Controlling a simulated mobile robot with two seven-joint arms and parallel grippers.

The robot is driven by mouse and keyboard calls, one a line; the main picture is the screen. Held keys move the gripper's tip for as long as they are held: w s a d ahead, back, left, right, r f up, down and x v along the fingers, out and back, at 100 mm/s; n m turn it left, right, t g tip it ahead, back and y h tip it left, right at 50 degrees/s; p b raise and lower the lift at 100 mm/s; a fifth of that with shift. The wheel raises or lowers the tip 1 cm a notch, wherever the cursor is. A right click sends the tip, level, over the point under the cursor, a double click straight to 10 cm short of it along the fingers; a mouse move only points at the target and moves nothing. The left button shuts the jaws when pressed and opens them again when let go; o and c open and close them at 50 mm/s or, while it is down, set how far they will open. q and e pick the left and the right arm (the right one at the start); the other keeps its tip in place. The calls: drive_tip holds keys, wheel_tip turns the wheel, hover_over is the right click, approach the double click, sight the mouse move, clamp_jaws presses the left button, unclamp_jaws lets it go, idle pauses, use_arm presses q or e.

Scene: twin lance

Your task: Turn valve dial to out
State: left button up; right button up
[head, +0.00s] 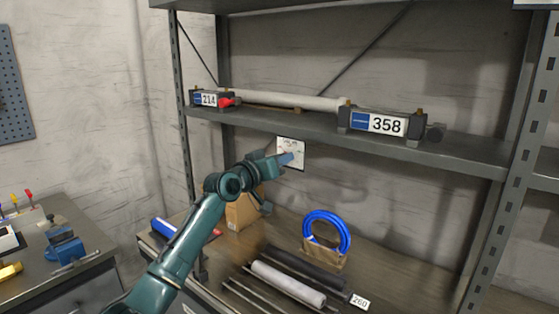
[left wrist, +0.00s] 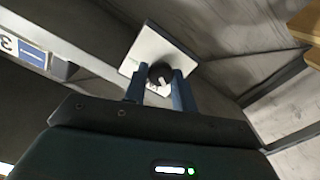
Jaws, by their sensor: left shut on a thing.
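The valve dial is a dark round knob (left wrist: 160,74) with a pale pointer mark, set on a white square plate (head: 291,152). The plate is on the wall below the shelf and also shows in the left wrist view (left wrist: 150,48). My left gripper (head: 287,158) reaches the plate and hides the dial in the head view. In the left wrist view its two blue fingers (left wrist: 158,88) stand on either side of the knob, shut on it. I cannot read the plate's lettering or tell which label the pointer faces. My right gripper is not in view.
The shelf (head: 450,152) above the plate carries a unit labelled 358 (head: 382,124), a unit labelled 214 (head: 211,99) and a pale tube (head: 290,100). Below are a blue coil (head: 327,231), a cardboard box (head: 240,212) and rolls (head: 288,283) on the bench.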

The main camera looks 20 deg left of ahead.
use_arm(q)
drive_tip(key=o, duration=1)
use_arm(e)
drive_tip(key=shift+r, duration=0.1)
use_arm(q)
drive_tip(key=shift+s, duration=0.1)
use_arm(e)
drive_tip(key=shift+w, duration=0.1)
use_arm(q)
drive_tip(key=b+v, duration=0.2)
drive_tip(key=v, duration=1.1)
drive_tip(key=shift+b, duration=0.4)
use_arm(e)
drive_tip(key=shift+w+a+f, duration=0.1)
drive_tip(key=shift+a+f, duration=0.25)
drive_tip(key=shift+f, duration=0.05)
